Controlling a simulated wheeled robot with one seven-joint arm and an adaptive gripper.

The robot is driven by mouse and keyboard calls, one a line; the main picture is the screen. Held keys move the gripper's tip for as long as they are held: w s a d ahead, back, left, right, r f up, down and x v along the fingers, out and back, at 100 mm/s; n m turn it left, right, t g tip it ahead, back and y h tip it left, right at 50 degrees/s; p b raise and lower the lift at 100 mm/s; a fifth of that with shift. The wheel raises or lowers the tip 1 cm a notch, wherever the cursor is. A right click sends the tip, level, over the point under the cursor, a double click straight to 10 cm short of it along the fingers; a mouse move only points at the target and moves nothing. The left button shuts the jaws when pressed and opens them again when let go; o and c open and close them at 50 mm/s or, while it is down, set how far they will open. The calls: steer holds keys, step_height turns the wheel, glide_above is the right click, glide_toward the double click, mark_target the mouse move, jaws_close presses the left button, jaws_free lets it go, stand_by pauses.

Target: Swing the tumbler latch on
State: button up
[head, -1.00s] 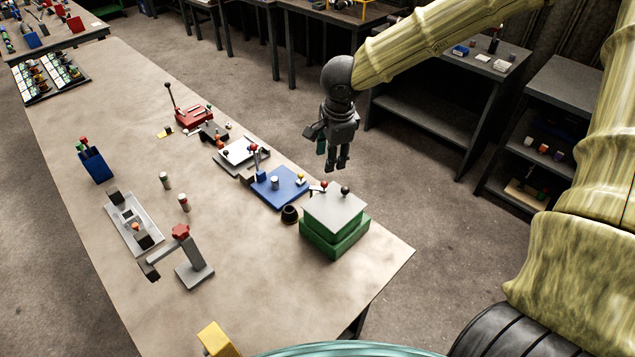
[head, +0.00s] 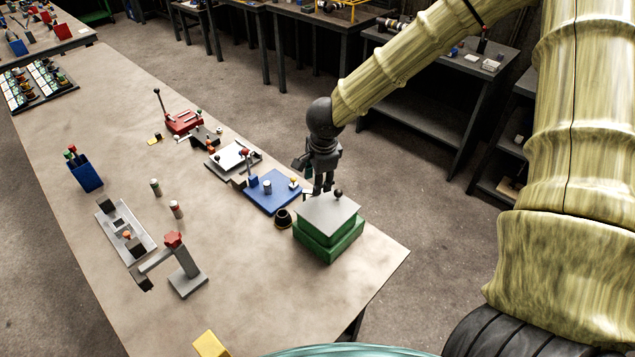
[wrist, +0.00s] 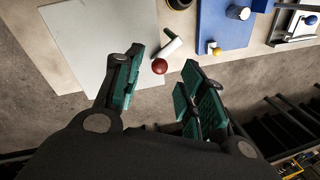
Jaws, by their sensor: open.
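A green box (head: 330,240) with a flat grey top (head: 326,215) stands near the right edge of the long table. A short white lever (wrist: 172,47) with a red ball (wrist: 159,66) shows beside the grey top plate (wrist: 95,45) in the wrist view; it appears to be the tumbler latch, though no label shows. My gripper (head: 322,190) points down over the far edge of the box. In the wrist view its open fingers (wrist: 163,78) lie to either side of the red ball, with gaps visible. The head view hides the red ball behind my gripper.
A black knob (head: 338,193) stands on the box's far side, close to my fingers. A blue plate (head: 272,192) with a peg and a small yellow ball lies to the left, and a dark cup (head: 283,218) stands between. The near right table corner is clear.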

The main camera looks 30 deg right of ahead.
steer(key=shift+w+d+f, duration=0.1)
steer(key=shift+w+f, duration=0.1)
steer(key=shift+f, duration=1)
jaws_close()
